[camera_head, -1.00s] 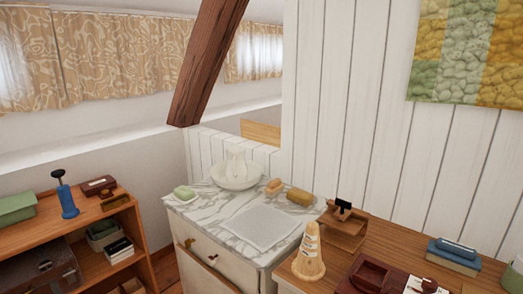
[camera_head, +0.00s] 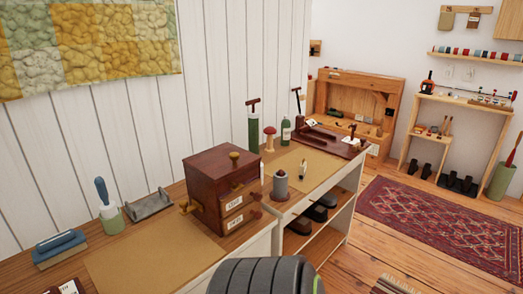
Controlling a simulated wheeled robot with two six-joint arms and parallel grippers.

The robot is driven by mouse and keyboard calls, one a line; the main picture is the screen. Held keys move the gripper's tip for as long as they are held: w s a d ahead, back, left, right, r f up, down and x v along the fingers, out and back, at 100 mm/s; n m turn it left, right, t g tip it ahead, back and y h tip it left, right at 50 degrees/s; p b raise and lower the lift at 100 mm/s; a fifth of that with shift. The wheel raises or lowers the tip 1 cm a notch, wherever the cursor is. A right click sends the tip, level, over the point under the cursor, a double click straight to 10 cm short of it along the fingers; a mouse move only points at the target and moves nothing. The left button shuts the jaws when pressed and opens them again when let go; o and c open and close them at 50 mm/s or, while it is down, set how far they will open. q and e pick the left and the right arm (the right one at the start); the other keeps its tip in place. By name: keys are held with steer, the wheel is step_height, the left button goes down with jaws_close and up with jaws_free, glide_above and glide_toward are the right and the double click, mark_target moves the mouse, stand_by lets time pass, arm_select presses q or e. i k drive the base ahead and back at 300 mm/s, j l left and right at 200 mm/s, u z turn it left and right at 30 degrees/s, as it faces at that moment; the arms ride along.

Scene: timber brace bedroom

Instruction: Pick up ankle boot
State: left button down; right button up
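No ankle boot can be told for certain. Several dark shoe-like items (camera_head: 318,211) sit on the open shelf under the far part of the bench, partly hidden by its top. More small dark boot-like shapes (camera_head: 459,184) stand on the floor by the pale wooden rack at the right; they are too small to tell apart. A dark rounded part of my arm shows at the bottom middle. Neither gripper is in view.
A long workbench (camera_head: 165,250) runs along the panelled wall, holding a dark wooden drawer box (camera_head: 222,190), a green bottle (camera_head: 286,132) and tools. A red patterned rug (camera_head: 440,225) lies on the right floor. Wood floor between bench and rug is clear.

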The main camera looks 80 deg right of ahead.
mark_target(465, 184)
steer(key=z, duration=4.2)
steer(key=i+j, duration=0.15)
steer(key=i, duration=2.05)
steer(key=i+z, duration=0.2)
steer(key=i, duration=1.5)
steer(key=i+z, duration=0.15)
steer(key=i, duration=0.7)
steer(key=i+j+z, duration=0.1)
steer(key=i, duration=0.8)
steer(key=i+l+u, duration=0.5)
steer(key=i+l, duration=0.2)
steer(key=i, duration=0.15)
steer(key=i+l+u, duration=0.45)
steer(key=i+l, duration=0.3)
steer(key=l, duration=0.25)
